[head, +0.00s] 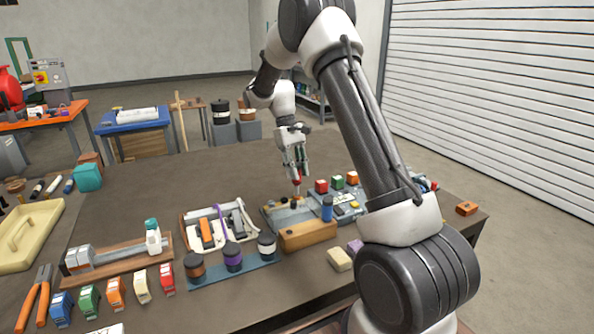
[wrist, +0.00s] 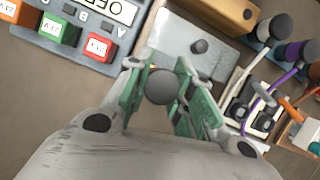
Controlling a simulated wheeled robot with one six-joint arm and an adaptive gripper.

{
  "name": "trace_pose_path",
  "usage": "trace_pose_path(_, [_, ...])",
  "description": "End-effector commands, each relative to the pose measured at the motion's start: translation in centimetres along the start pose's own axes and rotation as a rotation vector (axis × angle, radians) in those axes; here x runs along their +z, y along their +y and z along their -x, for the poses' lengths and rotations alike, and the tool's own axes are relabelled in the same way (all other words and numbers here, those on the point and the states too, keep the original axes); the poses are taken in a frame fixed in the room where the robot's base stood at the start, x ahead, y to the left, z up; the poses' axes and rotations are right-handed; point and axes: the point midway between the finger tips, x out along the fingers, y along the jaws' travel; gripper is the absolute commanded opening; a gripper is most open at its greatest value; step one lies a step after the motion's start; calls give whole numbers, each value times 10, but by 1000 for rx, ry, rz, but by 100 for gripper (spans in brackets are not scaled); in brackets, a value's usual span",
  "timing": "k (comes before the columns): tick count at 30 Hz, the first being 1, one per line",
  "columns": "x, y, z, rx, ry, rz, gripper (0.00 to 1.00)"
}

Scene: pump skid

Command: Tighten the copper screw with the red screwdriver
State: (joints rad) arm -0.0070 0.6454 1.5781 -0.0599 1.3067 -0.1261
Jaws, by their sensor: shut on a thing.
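My gripper (head: 296,172) is shut on the red screwdriver (head: 297,181), which points down over the grey metal fixture (head: 276,215). In the wrist view, a dark round end (wrist: 161,87) shows between the green finger pads of my gripper (wrist: 160,95); this looks like the top of the screwdriver. The fixture's pale plate (wrist: 178,40) lies just beyond it, with a dark knob (wrist: 199,46) on it. The copper screw cannot be made out clearly. The screwdriver tip is too small to tell whether it touches anything.
A grey labelled panel (wrist: 75,42) with red, green and orange blocks stands beside the fixture. A white tray (head: 185,226) with tools lies left. The table behind is clear.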

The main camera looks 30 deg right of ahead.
Motion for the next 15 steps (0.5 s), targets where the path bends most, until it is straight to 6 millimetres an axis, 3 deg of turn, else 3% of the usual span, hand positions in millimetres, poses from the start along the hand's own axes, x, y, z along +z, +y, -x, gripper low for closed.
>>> trace_pose_path(7, [0,1,0,-123,0,-295,0])
trace_pose_path(15, [0,1,0,-135,0,-324,0])
